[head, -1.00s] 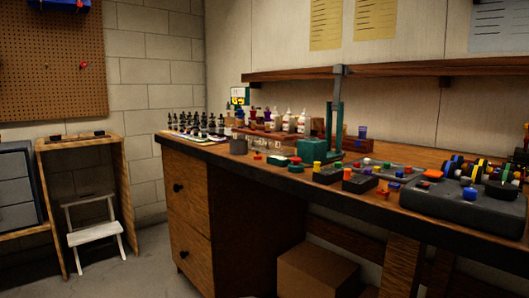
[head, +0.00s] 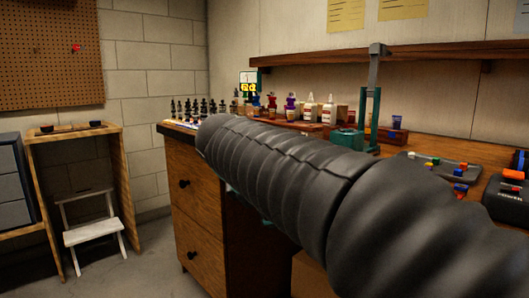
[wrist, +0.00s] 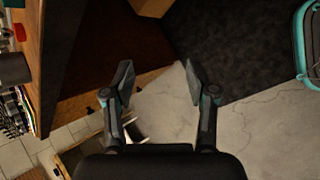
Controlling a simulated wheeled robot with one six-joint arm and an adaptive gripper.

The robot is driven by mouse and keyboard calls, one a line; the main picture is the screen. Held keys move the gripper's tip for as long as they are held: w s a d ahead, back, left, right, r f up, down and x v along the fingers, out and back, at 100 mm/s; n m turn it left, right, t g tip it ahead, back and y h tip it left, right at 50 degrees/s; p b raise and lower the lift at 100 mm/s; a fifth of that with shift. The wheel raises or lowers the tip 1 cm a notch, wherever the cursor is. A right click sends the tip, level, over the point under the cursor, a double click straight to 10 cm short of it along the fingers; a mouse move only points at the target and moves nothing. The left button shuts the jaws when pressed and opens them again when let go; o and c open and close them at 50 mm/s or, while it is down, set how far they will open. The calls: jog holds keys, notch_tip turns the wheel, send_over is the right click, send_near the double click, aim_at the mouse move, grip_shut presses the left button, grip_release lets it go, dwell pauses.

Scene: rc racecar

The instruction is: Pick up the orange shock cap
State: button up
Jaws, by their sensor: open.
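Several small coloured parts lie on the bench. An orange piece (head: 513,174) sits on a black case at the right edge of the head view. I cannot tell whether it is the orange shock cap. In the wrist view my gripper (wrist: 160,82) is open and empty, its two fingers spread apart over the floor, with the bench off to the left. My dark arm hides much of the bench top in the head view; the gripper is not visible there.
The wooden bench (head: 195,208) has drawers at its left end. Bottles (head: 329,112), dark figures (head: 200,107) and a green press (head: 371,115) stand at its back under a shelf (head: 310,61). A white step stool (head: 94,234) stands left. Concrete floor (wrist: 165,118) lies below my gripper.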

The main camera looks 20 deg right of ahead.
jog(key=w+d+r+n+h+b, duration=0.1)
jog(key=w+r+n+h, duration=0.7)
jog(key=w+r, duration=0.55)
jog(key=shift+n+y, duration=0.4)
jog(key=shift+y, duration=0.2)
jog(key=x, duration=0.3)
jog(key=w+x, duration=0.1)
jog(key=x, duration=0.2)
jog(key=b+x, duration=0.1)
jog(key=x, duration=0.2)
jog(key=shift+w+a+f, duration=0.15)
jog(key=shift+a+f, duration=0.2)
jog(key=shift+f, duration=0.05)
jog(key=shift+f+b+x, duration=0.15)
jog(key=shift+b+x, duration=0.15)
jog(key=shift+x, duration=1.05)
jog(key=shift+f+b+x, duration=0.1)
jog(key=shift+b+x, duration=0.2)
jog(key=shift+x, duration=1.05)
jog(key=shift+w+a, duration=0.15)
jog(key=shift+a, duration=0.05)
jog(key=c, duration=0.8)
